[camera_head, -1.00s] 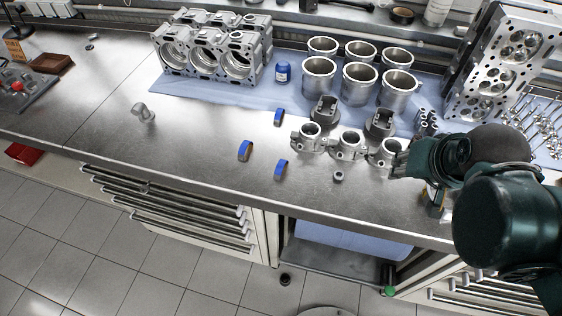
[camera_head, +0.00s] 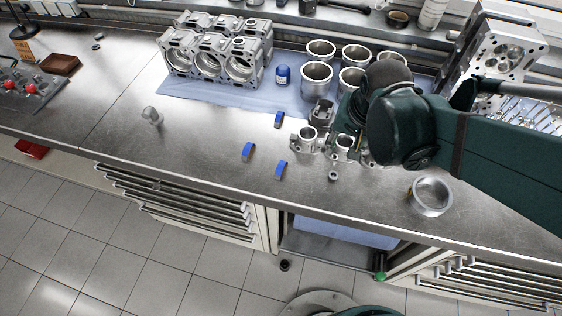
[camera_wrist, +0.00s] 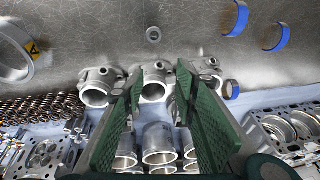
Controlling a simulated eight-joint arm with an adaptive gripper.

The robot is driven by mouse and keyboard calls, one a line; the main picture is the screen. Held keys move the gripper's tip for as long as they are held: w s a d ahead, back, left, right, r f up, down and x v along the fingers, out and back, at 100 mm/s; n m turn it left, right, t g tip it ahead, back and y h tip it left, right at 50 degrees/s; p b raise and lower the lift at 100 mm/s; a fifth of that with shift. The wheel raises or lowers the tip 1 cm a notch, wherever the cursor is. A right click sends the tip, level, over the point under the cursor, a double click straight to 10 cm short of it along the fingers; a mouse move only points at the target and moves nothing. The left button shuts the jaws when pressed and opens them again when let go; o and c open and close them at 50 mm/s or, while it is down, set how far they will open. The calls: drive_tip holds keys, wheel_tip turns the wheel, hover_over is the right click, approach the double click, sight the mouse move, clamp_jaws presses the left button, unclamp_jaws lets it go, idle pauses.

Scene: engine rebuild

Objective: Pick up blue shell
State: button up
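Several blue shells, curved bands, are in view. In the head view one blue shell (camera_head: 278,120) lies at the edge of the blue cloth, another (camera_head: 248,152) lies left on bare metal, and a third (camera_head: 281,169) lies nearest the front edge. The wrist view shows them at upper right (camera_wrist: 237,18), at far right (camera_wrist: 276,36) and beside the castings (camera_wrist: 231,90). My gripper (camera_wrist: 160,86) is open and empty, its green fingers apart above the grey castings. In the head view my arm hides its fingers. The shells lie apart from it.
Grey castings (camera_head: 307,138) stand just right of the shells, with a small ring (camera_head: 333,176) in front. Metal cylinders (camera_head: 316,78), a blue jar (camera_head: 283,75) and an engine block (camera_head: 215,58) stand behind. A metal ring (camera_head: 432,195) is at right. Bench left of the shells is mostly clear.

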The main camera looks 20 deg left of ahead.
drive_tip(key=a+g+p, duration=0.2)
drive_tip(key=a+p, duration=0.3)
drive_tip(key=a, duration=0.4)
drive_tip(key=g+h+p, duration=0.1)
drive_tip(key=p, duration=0.3)
hover_over(281, 165)
drive_tip(key=shift+w+d+f+m, duration=0.1)
drive_tip(key=shift+d+f+m, duration=0.05)
drive_tip(key=shift+f, duration=0.45)
drive_tip(key=shift+w+d+f+m, duration=0.1)
drive_tip(key=shift+d+f+m, duration=0.05)
drive_tip(key=shift+f, duration=0.4)
drive_tip(key=shift+s+a+f, duration=0.1)
drive_tip(key=shift+a+f, duration=0.05)
drive_tip(key=shift+f, duration=0.15)
drive_tip(key=shift+f, duration=1.15)
drive_tip(key=shift+f, duration=0.15)
drive_tip(key=shift+s+a+f+b, duration=0.15)
drive_tip(key=shift+f+b, duration=0.15)
drive_tip(key=shift+f, duration=2.15)
drive_tip(key=shift+c, duration=0.2)
clamp_jaws()
